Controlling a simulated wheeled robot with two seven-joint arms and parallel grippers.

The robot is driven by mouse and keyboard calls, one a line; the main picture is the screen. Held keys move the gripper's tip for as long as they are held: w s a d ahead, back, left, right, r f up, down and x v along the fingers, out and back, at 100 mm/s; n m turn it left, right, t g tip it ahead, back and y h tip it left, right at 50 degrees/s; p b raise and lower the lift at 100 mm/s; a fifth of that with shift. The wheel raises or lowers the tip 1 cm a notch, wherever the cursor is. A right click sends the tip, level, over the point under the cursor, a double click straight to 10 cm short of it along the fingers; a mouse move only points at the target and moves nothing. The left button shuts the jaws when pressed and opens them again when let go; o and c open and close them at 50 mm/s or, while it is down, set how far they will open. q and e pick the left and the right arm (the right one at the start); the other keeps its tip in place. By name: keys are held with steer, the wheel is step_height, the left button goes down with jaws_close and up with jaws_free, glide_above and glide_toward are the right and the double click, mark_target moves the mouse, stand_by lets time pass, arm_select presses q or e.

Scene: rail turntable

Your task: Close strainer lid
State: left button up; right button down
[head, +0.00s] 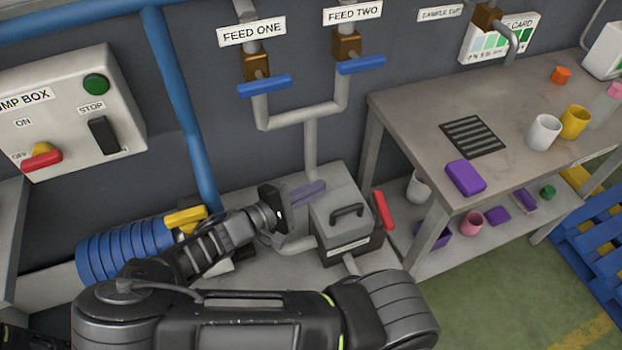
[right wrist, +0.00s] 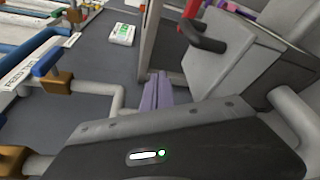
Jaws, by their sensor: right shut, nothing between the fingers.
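The strainer is a dark grey box (head: 352,255) with a light grey lid (head: 332,190) bearing a black handle (head: 349,211), on the low bench at the head view's centre. The lid (right wrist: 222,65) and handle (right wrist: 203,37) also show at upper right in the right wrist view. I cannot tell how far the lid stands from the box. My right gripper (head: 310,190) has purple fingers, shut and empty, just left of the lid, apparently apart from it. Its fingers (right wrist: 157,92) also show in the wrist view, left of the lid. My left gripper is not in view.
A red lever (head: 383,211) stands right of the strainer. Grey pipes (head: 310,145) with blue-handled valves rise behind it. A blue ribbed hose (head: 125,248) and yellow handle (head: 185,219) lie left. A workbench (head: 420,115) with cups stands right; green floor (head: 490,300) is open in front.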

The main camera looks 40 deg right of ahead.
mark_target(318, 216)
steer(key=s+m, duration=0.1)
steer(key=s+f+m+b, duration=0.1)
steer(key=s+a+h, duration=0.1)
steer(key=shift+s+f+m+t+b, duration=0.1)
steer(key=shift+f+m+t+b, duration=0.2)
steer(key=shift+f+m+b, duration=0.1)
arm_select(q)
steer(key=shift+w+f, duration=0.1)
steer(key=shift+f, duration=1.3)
arm_select(e)
steer(key=shift+s+a+f, duration=0.25)
steer(key=shift+s+f, duration=0.2)
steer(key=shift+s, duration=0.25)
steer(key=shift+f, duration=0.1)
steer(key=shift+w+r, duration=0.25)
steer(key=shift+w, duration=0.05)
steer(key=shift+w+d+r, duration=0.15)
steer(key=shift+w+d, duration=0.05)
steer(key=shift+w, duration=0.35)
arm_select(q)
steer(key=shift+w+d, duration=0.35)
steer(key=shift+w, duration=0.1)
arm_select(e)
steer(key=a, duration=1.1)
steer(key=shift+a+f, duration=0.4)
steer(key=shift+f, duration=0.05)
